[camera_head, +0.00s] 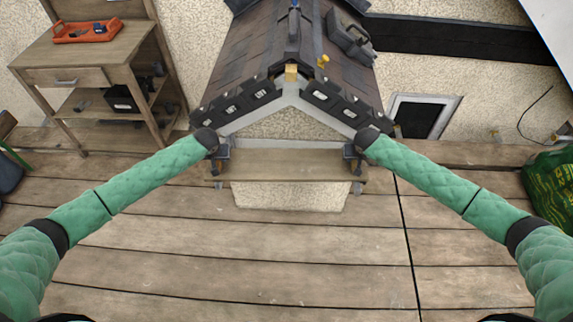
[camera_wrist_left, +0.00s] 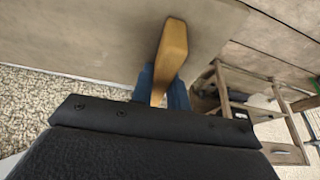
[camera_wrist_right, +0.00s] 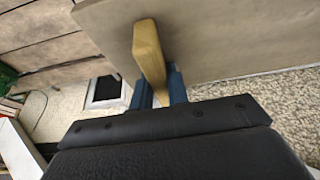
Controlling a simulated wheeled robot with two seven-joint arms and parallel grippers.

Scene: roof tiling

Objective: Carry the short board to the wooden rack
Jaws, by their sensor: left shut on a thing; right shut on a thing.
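The short board (camera_head: 285,166) is a flat, light brown plank held level in front of the small model roof. My left gripper (camera_head: 219,158) is at its left end and my right gripper (camera_head: 354,158) at its right end. In the left wrist view the blue fingers close on a wooden handle (camera_wrist_left: 173,48) on the board (camera_wrist_left: 90,40). In the right wrist view the other gripper closes on a similar handle (camera_wrist_right: 148,48) on the board (camera_wrist_right: 225,40). A wooden stand with shelves (camera_head: 95,52), perhaps the rack, is at the left; it also shows in the left wrist view (camera_wrist_left: 232,85).
The roof model (camera_head: 265,130) stands close behind the board. The stand holds an orange tray (camera_head: 70,38) with tools on top. A green bag (camera_head: 552,190) lies at the right edge. The plank floor (camera_head: 270,262) in front is clear.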

